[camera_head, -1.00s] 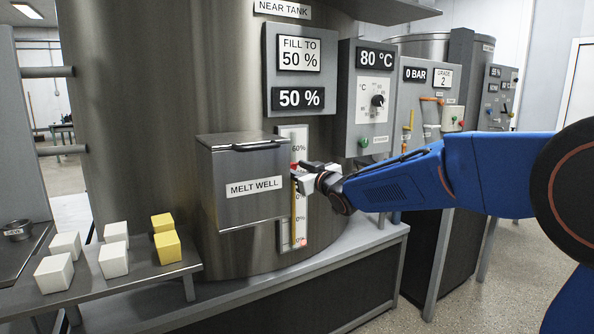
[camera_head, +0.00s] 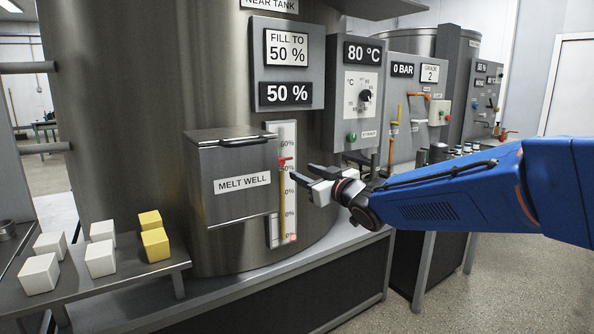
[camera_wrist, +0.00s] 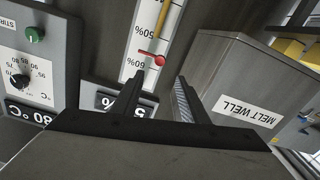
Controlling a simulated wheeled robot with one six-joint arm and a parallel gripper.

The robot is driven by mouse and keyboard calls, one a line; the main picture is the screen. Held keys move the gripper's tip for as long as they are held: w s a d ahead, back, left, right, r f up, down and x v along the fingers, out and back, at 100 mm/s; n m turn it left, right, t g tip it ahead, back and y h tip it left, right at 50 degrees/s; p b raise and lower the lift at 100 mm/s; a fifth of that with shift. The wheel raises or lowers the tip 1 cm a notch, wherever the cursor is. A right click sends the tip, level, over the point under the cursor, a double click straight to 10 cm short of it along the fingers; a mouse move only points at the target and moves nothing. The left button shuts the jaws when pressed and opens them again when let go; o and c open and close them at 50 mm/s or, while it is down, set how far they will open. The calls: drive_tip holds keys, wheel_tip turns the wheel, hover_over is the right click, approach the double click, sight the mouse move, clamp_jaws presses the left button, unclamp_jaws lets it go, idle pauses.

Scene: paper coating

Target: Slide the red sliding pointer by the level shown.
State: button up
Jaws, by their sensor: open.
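The red sliding pointer (camera_head: 285,159) sits on the white level scale (camera_head: 287,142) on the near tank, at the top of a yellow level column (camera_head: 282,195), between the 50% and 60% marks. In the wrist view the red pointer (camera_wrist: 152,57) appears beyond my fingertips, near 50%. My gripper (camera_head: 300,180) is open and empty, to the right of the scale and a little below the pointer, apart from it. The fingers also show in the wrist view (camera_wrist: 158,92). The tank displays read "FILL TO 50 %" (camera_head: 287,47) and "50 %" (camera_head: 286,93).
The melt well box (camera_head: 236,178) juts out just left of the scale. A control panel (camera_head: 357,97) reading 80 °C stands at the upper right. White and yellow cubes (camera_head: 153,244) sit on a shelf at the lower left. A ledge (camera_head: 290,279) runs below.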

drive_tip(key=v, duration=0.5)
drive_tip(key=shift+s+d, duration=0.2)
drive_tip(key=shift+s, duration=0.05)
drive_tip(key=s+d+f+m+g+h, duration=0.1)
drive_tip(key=s+d+f+m+h, duration=0.3)
drive_tip(key=d, duration=0.6)
drive_tip(key=s+d+f+m+g+h, duration=0.1)
drive_tip(key=s+d+f+m+h, duration=0.1)
drive_tip(key=s+d+f+h, duration=0.45)
drive_tip(key=s+d+f+m+g, duration=0.1)
drive_tip(key=s+f, duration=0.3)
drive_tip(key=s, duration=0.4)
drive_tip(key=s+d+f+m+g, duration=0.1)
drive_tip(key=s+d+f+g, duration=0.3)
drive_tip(key=s, duration=0.5)
drive_tip(key=s+d+f+m+g, duration=0.1)
drive_tip(key=s+d+f+g, duration=0.2)
drive_tip(key=s+f, duration=0.2)
drive_tip(key=s, duration=0.3)
drive_tip(key=shift+s+d, duration=0.2)
drive_tip(key=shift+s, duration=0.15)
